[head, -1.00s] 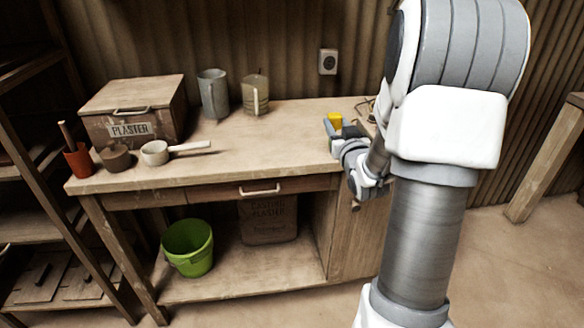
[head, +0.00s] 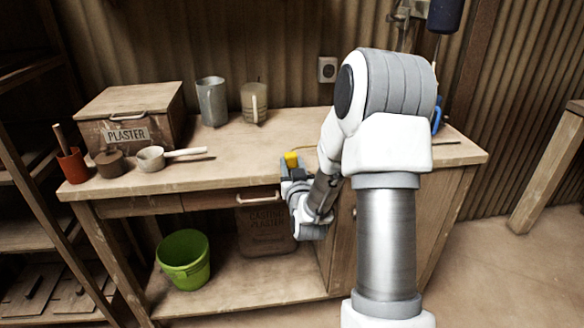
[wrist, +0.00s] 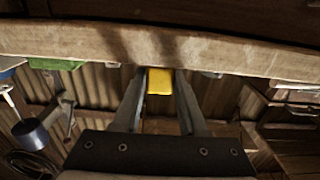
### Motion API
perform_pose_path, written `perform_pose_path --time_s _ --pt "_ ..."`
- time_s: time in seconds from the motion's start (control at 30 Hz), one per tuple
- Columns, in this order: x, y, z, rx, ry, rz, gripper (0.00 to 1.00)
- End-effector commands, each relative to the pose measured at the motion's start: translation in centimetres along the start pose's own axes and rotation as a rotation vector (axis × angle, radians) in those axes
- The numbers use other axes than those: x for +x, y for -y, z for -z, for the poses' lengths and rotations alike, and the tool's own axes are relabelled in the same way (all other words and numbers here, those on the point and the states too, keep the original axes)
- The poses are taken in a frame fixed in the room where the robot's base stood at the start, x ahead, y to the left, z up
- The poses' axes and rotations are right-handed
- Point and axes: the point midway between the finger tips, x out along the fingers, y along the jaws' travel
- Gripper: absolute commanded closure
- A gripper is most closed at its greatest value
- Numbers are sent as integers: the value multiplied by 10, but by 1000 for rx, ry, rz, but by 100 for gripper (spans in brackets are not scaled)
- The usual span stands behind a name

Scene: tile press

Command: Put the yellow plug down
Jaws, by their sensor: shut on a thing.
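The yellow plug (head: 291,158) is between the fingers of my gripper (head: 291,168), at the front edge of the workbench (head: 243,160), right of its middle. In the wrist view the yellow plug (wrist: 160,82) sits between the two fingertips, and my gripper (wrist: 160,78) is shut on it. The bench's front edge (wrist: 160,45) runs across the wrist view just beyond the fingertips. I cannot tell whether the plug touches the bench. A thin cord seems to lie on the bench beside my gripper; my arm hides part of that area.
A plaster box (head: 130,115), a red pot (head: 74,165), a small brown pot (head: 112,164) and a white ladle (head: 152,158) stand at the left. The bench's middle is clear.

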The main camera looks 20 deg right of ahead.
Motion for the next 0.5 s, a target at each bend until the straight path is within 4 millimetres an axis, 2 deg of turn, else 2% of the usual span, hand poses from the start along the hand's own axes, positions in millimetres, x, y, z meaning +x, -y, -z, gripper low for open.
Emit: perform_pose_path --time_s 0.37,0.4,0.5 --pt "0 0 -3 0 -3 0 100" --pt "0 0 -2 0 -2 0 52" --pt "0 0 -2 0 -2 0 34"
